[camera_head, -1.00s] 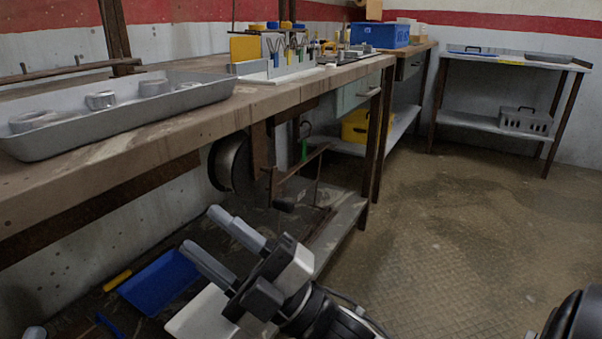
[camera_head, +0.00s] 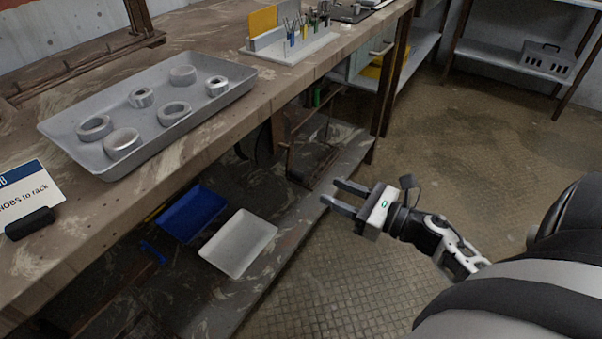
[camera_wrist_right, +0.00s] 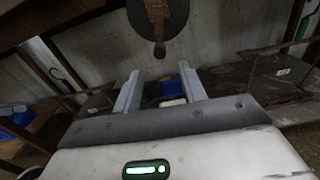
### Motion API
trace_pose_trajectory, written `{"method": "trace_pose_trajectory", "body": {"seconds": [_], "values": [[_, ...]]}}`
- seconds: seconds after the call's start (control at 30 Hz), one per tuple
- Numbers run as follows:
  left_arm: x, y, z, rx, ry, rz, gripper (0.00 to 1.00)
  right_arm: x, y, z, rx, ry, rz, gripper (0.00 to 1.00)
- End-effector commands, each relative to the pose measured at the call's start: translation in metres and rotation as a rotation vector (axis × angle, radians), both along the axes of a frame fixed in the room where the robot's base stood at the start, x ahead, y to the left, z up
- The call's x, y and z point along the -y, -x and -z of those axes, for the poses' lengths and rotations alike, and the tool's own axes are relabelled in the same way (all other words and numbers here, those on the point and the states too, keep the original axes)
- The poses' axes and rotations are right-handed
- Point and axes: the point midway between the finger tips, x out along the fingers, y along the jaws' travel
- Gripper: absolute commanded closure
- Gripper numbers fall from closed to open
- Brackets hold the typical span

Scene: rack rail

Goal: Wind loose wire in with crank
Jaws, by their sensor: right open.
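A dark round drum (camera_head: 262,146) hangs under the workbench, mostly in shadow and partly hidden by the bench. In the right wrist view the drum (camera_wrist_right: 178,22) is at the top, with a rusty bar (camera_wrist_right: 157,12) over its face ending in a dark knob (camera_wrist_right: 160,49); I cannot tell whether this is the crank. No loose wire can be made out. My right gripper (camera_head: 331,192) is open and empty, beside the bench's low shelf, apart from the drum. Its fingers also show in the wrist view (camera_wrist_right: 160,75), below the drum. My left gripper is not in view.
The workbench (camera_head: 235,112) holds a grey tray (camera_head: 150,118) of metal rings, a sign (camera_head: 28,195) and a tool rack (camera_head: 290,48). A blue bin (camera_head: 192,213) and a white bin (camera_head: 239,243) sit low under it. The floor at right is clear.

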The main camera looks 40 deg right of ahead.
Motion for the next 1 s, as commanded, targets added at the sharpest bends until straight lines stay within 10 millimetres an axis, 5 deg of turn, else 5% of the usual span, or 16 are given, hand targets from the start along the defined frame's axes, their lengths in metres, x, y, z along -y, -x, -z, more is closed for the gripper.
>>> {"method": "trace_pose_trajectory", "body": {"seconds": [0.4, 0.87, 1.0], "values": [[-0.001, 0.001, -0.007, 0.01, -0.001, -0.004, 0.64, -0.031, -0.074, -0.001, 0.002, -0.001, 0.0, 0.58], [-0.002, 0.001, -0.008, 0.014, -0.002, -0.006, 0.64, -0.036, -0.086, 0.0, -0.001, -0.002, 0.0, 0.58], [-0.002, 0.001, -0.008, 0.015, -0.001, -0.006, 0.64, -0.036, -0.086, 0.0, -0.001, -0.002, 0.0, 0.92]]}}
